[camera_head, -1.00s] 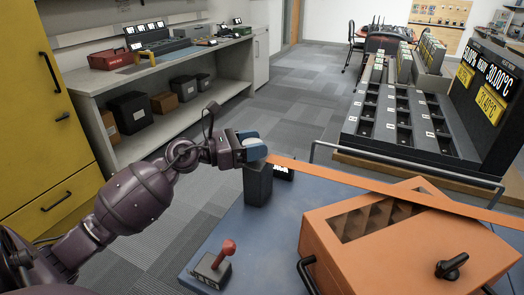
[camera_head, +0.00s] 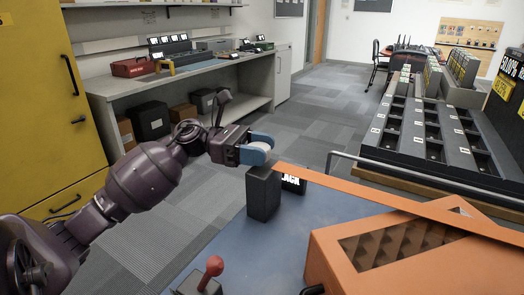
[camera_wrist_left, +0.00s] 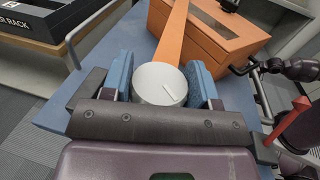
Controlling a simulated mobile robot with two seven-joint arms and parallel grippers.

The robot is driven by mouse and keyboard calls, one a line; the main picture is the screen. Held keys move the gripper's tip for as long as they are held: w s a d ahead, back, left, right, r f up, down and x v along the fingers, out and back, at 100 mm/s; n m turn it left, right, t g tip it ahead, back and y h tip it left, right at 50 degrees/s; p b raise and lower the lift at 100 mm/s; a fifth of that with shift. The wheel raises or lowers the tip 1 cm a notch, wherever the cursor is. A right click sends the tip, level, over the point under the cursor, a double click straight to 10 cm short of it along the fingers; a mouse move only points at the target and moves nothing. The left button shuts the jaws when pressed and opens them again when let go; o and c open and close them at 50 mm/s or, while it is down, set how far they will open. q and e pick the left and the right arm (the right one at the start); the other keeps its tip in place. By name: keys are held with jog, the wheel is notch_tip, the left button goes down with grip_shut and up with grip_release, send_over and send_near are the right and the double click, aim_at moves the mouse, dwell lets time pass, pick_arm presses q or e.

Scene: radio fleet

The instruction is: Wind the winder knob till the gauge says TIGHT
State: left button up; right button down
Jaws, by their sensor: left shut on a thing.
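The winder knob (camera_wrist_left: 160,84) is a round pale grey disc with a white line, seen in the left wrist view. My left gripper (camera_wrist_left: 162,82) is shut on it, one blue finger on each side. In the head view my left gripper (camera_head: 257,152) sits atop a dark post (camera_head: 263,192), and its fingers hide the knob. An orange strap (camera_head: 370,196) runs from the post to the right. Just behind the post is a small black gauge (camera_head: 293,184) with white letters; the visible end reads like "ACK", its left part hidden.
An orange box (camera_head: 400,255) with a grille stands on the blue table (camera_head: 240,245), under the strap. A red-topped lever (camera_head: 213,268) stands at the near left. A grey rail (camera_head: 400,172) and a black slotted rack (camera_head: 425,135) lie beyond.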

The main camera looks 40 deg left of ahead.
jog(key=shift+w, duration=0.1)
dwell(0.3)
pick_arm(q)
jog(key=o, duration=0.9)
jog(key=shift+p+v, duration=0.55)
jog(key=shift+v, duration=4.85)
pick_arm(e)
jog(key=shift+s+d, duration=0.1)
jog(key=shift+s, duration=0.15)
jog(key=shift+w+r, duration=0.1)
jog(key=shift+r, duration=0.05)
